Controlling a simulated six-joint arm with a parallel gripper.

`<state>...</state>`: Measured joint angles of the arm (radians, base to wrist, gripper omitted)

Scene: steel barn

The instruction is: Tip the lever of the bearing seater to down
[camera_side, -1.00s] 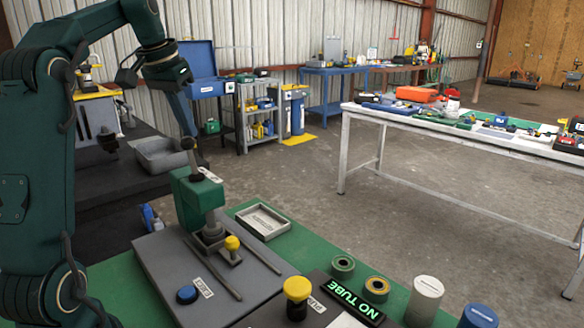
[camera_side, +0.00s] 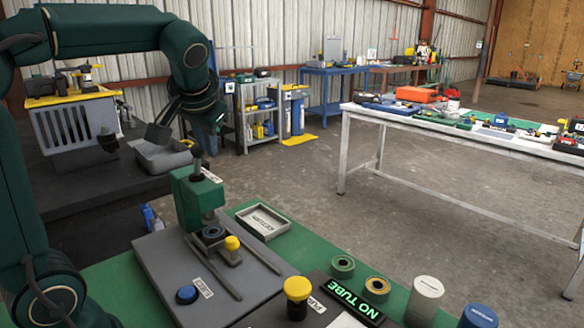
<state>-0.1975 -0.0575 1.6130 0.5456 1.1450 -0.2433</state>
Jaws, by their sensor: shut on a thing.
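The bearing seater (camera_side: 197,198) is a green press on a grey base plate (camera_side: 165,262). Its lever (camera_side: 197,172) stands up from the top of the green head, short and steep in this view. My gripper (camera_side: 190,138) is just above the head, at the lever's upper end, and is shut on the lever. The arm hides much of the grip. Below the head, a dark ring (camera_side: 212,233) shows on the seat, beside a yellow-topped post (camera_side: 232,243).
A pale labelled tray (camera_side: 262,221) lies right of the press. A white-legged table (camera_side: 450,133) stands behind, with open floor between.

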